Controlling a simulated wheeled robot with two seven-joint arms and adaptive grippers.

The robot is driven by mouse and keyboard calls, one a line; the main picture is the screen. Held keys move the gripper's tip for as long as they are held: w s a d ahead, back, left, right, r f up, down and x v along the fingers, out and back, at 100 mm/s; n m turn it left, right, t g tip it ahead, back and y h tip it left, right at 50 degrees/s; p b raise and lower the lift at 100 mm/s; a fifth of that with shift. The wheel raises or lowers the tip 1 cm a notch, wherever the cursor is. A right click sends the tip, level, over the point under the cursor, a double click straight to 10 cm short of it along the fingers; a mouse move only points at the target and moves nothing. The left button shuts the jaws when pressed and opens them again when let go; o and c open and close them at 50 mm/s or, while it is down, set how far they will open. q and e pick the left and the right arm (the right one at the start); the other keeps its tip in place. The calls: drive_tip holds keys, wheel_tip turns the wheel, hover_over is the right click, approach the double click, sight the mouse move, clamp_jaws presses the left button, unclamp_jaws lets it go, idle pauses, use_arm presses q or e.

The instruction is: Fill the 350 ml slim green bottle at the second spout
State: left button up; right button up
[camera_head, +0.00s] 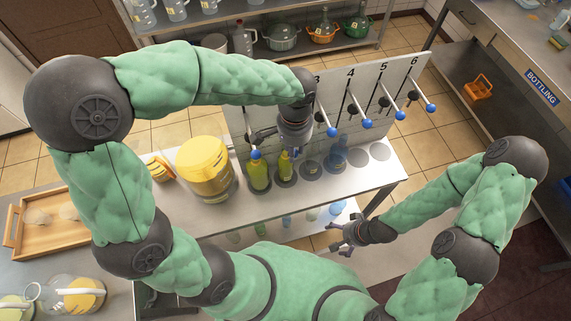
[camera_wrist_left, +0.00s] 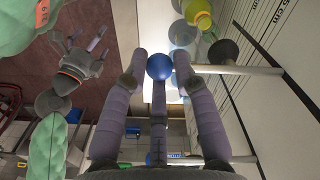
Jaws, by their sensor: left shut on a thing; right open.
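The slim green bottle (camera_head: 285,167) stands upright on the counter below the second spout, with yellow-green showing inside; its fill level is unclear. My left gripper (camera_head: 293,146) is above and behind it at the panel. In the left wrist view, its fingers are closed around a blue lever ball (camera_wrist_left: 159,66). In the head view that ball is hidden by my gripper. A green and yellow bottle (camera_wrist_left: 199,14) shows at the top of the wrist view. My right gripper (camera_head: 345,239) is open and empty, low in front of the counter, and also shows in the wrist view (camera_wrist_left: 88,50).
A wider green bottle (camera_head: 258,174) stands just left of the slim one, and a blue bottle (camera_head: 338,153) to the right. Other blue-balled levers (camera_head: 367,124) stick out from the numbered panel (camera_head: 425,75). A large yellow container (camera_head: 205,168) stands at the counter's left.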

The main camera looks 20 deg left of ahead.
use_arm(q)
drive_tip(key=shift+w+r+p, duration=0.1)
drive_tip(key=shift+r+p, duration=2.05)
drive_tip(key=shift+r, duration=0.95)
drive_tip(key=o, duration=1)
drive_tip(key=shift+d+f, duration=0.1)
drive_tip(key=shift+f, duration=0.1)
wheel_tip(320, 180, up, 19)
drive_tip(key=p, duration=0.5)
drive_tip(key=shift+p, duration=0.3)
